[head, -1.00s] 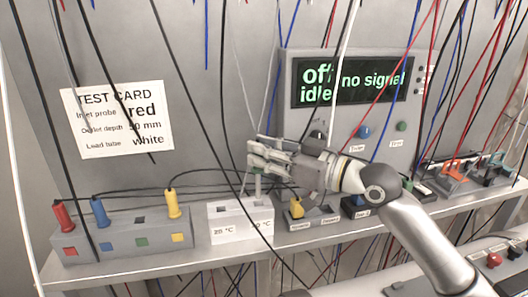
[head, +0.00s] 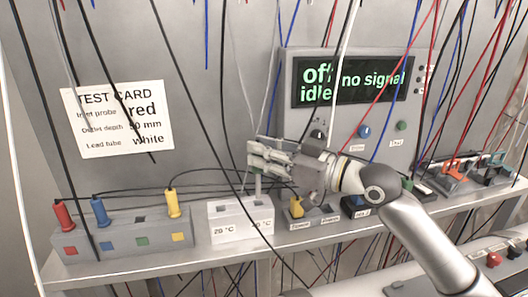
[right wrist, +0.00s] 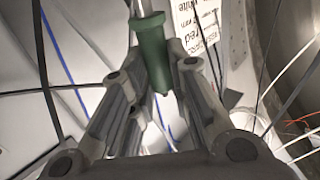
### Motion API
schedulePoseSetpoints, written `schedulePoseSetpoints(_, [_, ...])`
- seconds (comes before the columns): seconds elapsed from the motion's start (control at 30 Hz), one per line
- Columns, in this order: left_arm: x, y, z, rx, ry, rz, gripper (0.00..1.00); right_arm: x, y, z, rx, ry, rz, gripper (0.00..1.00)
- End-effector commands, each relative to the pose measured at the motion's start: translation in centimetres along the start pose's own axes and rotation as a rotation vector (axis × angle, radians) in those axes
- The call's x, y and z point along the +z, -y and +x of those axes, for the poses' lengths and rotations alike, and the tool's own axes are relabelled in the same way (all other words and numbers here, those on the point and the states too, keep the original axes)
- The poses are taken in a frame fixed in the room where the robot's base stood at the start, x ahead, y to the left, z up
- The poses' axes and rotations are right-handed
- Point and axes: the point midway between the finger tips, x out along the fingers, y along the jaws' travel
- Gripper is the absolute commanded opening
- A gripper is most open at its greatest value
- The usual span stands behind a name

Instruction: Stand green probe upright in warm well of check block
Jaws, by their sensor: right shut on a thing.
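The green probe (right wrist: 152,50) is between the fingers of my right gripper (right wrist: 150,80) in the right wrist view, which is shut on it. In the head view, my right gripper (head: 258,156) is above the white check block (head: 230,226). A short piece of the probe (head: 258,186) shows below the fingers, over the block's right part. Whether its tip is inside the right well or just above it cannot be told. The block's left label reads 20 °C; a black cable partly covers the right label. My left gripper is not in view.
A grey rack (head: 122,252) left of the block holds red, blue and yellow probes; its green-marked place looks empty. A small holder with a yellow plug (head: 297,207) stands right of the block. The display (head: 350,80) reads "off", "idle", "no signal". Many loose cables hang across.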

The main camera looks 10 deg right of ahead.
Motion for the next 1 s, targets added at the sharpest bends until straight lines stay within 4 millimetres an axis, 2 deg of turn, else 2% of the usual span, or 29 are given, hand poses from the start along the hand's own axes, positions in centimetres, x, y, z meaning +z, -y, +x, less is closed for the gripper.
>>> schedulePoseSetpoints(1.0, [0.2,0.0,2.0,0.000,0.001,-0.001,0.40,2.7,0.0,0.0,0.000,0.000,0.000,0.00])
